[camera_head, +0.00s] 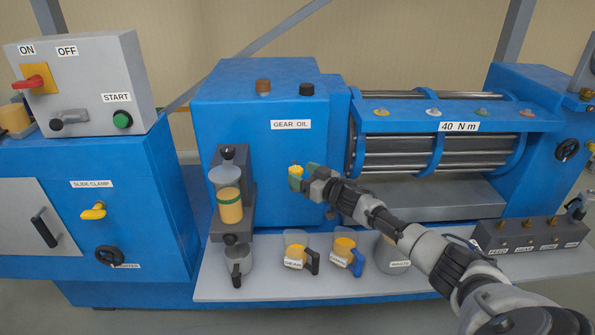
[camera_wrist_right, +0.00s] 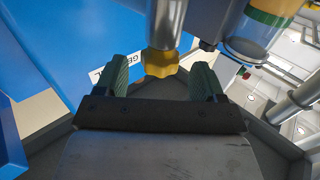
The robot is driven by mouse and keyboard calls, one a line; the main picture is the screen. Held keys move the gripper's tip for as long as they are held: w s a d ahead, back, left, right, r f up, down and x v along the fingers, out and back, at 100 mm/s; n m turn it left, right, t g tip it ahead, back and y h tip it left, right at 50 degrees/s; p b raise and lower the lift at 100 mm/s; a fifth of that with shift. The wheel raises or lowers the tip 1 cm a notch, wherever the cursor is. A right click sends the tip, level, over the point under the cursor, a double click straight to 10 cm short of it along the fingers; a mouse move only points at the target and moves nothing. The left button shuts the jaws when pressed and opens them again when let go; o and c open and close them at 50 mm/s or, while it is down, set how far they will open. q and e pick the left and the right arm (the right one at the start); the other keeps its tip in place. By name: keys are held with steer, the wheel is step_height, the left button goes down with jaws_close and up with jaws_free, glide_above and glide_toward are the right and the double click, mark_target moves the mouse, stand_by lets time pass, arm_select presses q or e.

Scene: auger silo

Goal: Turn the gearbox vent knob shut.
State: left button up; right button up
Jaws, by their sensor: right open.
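The yellow vent knob (camera_head: 295,170) is on the front face of the blue gearbox (camera_head: 260,195), below the GEAR OIL label (camera_head: 290,125). My right gripper (camera_head: 304,174) is at the knob, and its green fingertips partly cover it. In the right wrist view the lobed yellow knob (camera_wrist_right: 160,64) sits at the end of a metal stem. It appears between the two parted green fingers of the right gripper (camera_wrist_right: 162,78), with gaps on both sides. The right gripper is open. My left gripper is not in view.
An oil sight glass (camera_head: 228,200) on a grey bracket stands left of the knob. Jugs labelled GEAR (camera_head: 295,249) and others stand on the grey shelf (camera_head: 330,285) below. The roller cage (camera_head: 430,145) is to the right.

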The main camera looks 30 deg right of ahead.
steer(key=shift+x, duration=1.2)
steer(key=shift+c, duration=0.3)
steer(key=c, duration=0.9)
steer(key=shift+o, duration=0.2)
